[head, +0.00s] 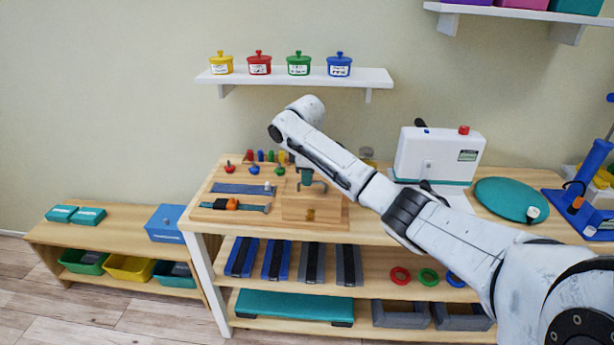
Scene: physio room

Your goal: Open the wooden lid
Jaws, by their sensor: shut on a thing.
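A small wooden box (296,211) stands on the worktop, with a small brown patch low on its front. The wooden lid (291,188) is the pale wood at the top of the box, partly covered by my gripper. My gripper (309,187) points down at the lid from above, at the end of my white arm reaching in from the right. It is shut on the lid, though the fingertips are small and the exact grip point is hard to see. Whether the lid is raised cannot be told from this view.
A board (218,206) with colored pegs and straps adjoins the box on the left. A white machine (438,157) and a teal disc (509,198) stand to the right. A wall shelf (270,78) with colored pots hangs above. A low bench (110,233) is at left.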

